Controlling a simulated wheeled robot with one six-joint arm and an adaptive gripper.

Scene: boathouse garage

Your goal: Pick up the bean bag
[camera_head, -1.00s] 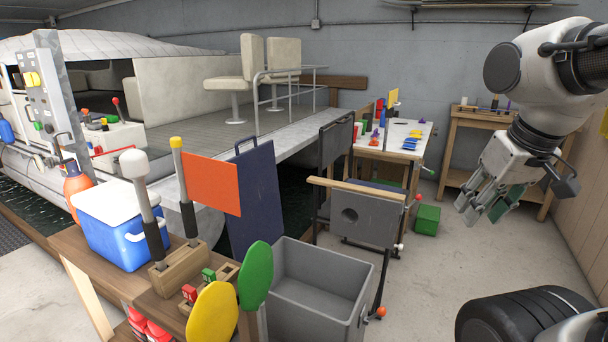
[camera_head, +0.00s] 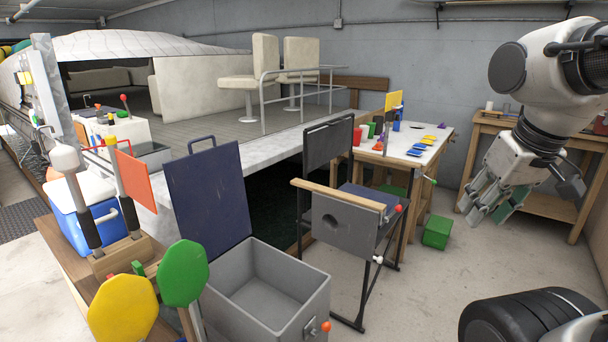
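Several small flat blue and yellow pieces (camera_head: 421,146) lie on the white-topped table (camera_head: 447,134) at the back right of centre. They may be bean bags, but they are too small to tell for sure. A grey board with a round hole (camera_head: 345,222) stands in front of that table. My gripper (camera_head: 486,210) hangs at the right, fingers pointing down, well apart from the table and its pieces. Its fingers look spread, with nothing between them.
A grey open bin (camera_head: 262,315) and a dark blue panel (camera_head: 208,198) stand at front centre. A green box (camera_head: 437,231) sits on the floor below the table. A wooden bench (camera_head: 545,128) is at the right wall.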

